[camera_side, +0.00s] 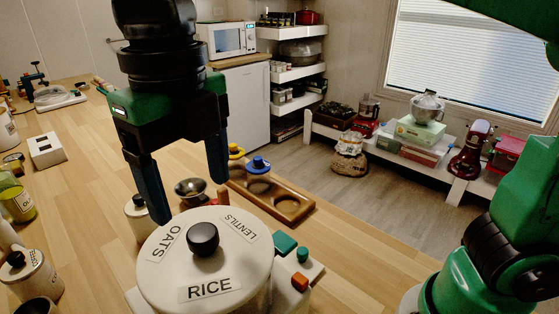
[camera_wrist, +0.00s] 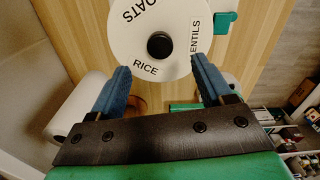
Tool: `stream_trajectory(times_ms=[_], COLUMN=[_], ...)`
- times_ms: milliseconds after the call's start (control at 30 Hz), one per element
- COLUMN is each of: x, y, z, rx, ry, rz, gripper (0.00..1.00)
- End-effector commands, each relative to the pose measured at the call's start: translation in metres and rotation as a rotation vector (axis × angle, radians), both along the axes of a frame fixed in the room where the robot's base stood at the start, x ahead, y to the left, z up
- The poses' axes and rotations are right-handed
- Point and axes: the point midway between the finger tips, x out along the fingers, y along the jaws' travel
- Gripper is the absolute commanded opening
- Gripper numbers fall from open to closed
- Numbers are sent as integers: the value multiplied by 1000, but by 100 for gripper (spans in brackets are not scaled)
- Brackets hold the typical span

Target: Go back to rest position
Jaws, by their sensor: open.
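My gripper (camera_side: 188,188) hangs above the wooden counter with its two blue fingers spread apart and nothing between them. A round white canister (camera_side: 262,275) stands on the counter in front of it in the side view. Its lid carries the labels OATS, LENTILS and RICE and a black knob (camera_side: 203,238). In the wrist view the gripper (camera_wrist: 162,82) is open, and the lid (camera_wrist: 122,38) with its black knob (camera_wrist: 160,45) lies beyond the fingertips. I cannot tell how high the fingers are above the lid.
A wooden tray with round holes (camera_side: 290,207) holds blue and yellow pieces. The counter at left centre is clear.

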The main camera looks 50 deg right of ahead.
Motion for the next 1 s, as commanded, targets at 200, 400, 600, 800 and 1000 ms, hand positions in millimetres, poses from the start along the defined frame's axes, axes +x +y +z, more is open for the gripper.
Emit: stream_trajectory(times_ms=[200, 400, 600, 800, 1000], x=[0, 7, 23, 30, 25], y=[0, -14, -61, -115, -163], z=[0, -6, -30, -61, -93], rx=[0, 28, 157, 378, 681], ry=[0, -30, -111, -142, -81], rz=[0, -216, -969, -1822, -2585], gripper=[73, 73, 73, 73, 73])
